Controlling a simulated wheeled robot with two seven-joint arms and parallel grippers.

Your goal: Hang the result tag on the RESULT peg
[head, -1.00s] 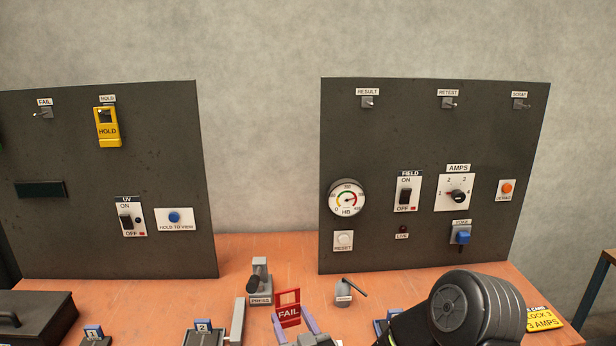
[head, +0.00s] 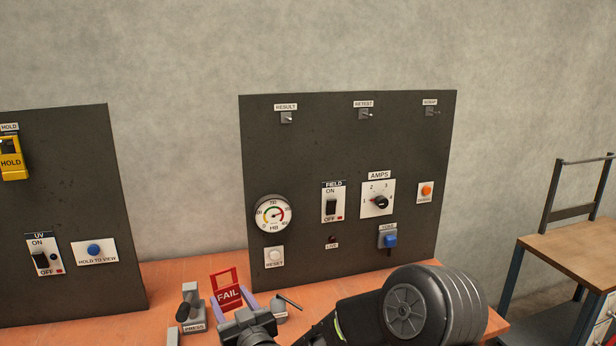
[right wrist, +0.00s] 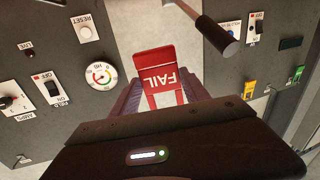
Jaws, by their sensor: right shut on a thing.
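The red FAIL tag (head: 228,292) is upright between the fingers of my right gripper (head: 232,304), low in the head view in front of the gap between the panels. The right wrist view shows the same tag (right wrist: 160,78) between both fingers. The gripper is shut on it. The RESULT peg (head: 287,118) is at the top left of the right-hand dark panel (head: 300,160), under its RESULT label, and is bare. It is well above the tag and to its right. My left gripper is not in view.
RETEST (head: 366,114) and SCRAP (head: 432,111) pegs share the top row. The gauge (head: 273,213) and switches sit below. The PRESS device (head: 192,308) stands beside the tag, and a small levered device (head: 284,304) is at its right.

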